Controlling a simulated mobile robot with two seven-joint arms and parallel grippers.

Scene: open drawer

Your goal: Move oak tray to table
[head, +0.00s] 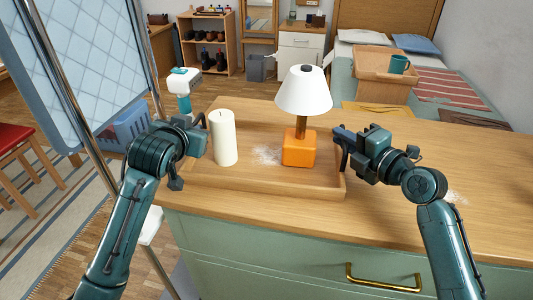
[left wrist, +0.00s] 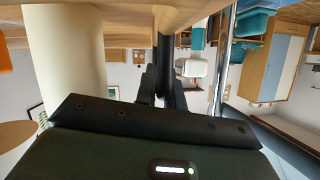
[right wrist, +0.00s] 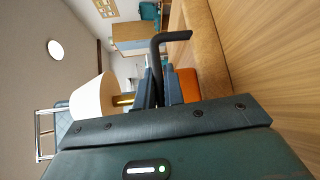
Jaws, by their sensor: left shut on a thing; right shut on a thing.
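The oak tray (head: 262,187) is at the left part of the wooden top, near its front edge; I cannot tell whether it rests there or is slightly lifted. It carries a white candle (head: 223,138) on the left and a lamp (head: 300,148) with orange base and white shade on the right, both upright. My left gripper (head: 203,126) is shut on the tray's left side, beside the candle; the grip is mostly hidden. My right gripper (head: 342,146) is shut at the tray's right side, where a dark bent handle (right wrist: 168,38) shows in the right wrist view.
The wooden table top (head: 440,160) is clear to the right, except for a whitish patch. A brass-handled drawer (head: 384,280) is below.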

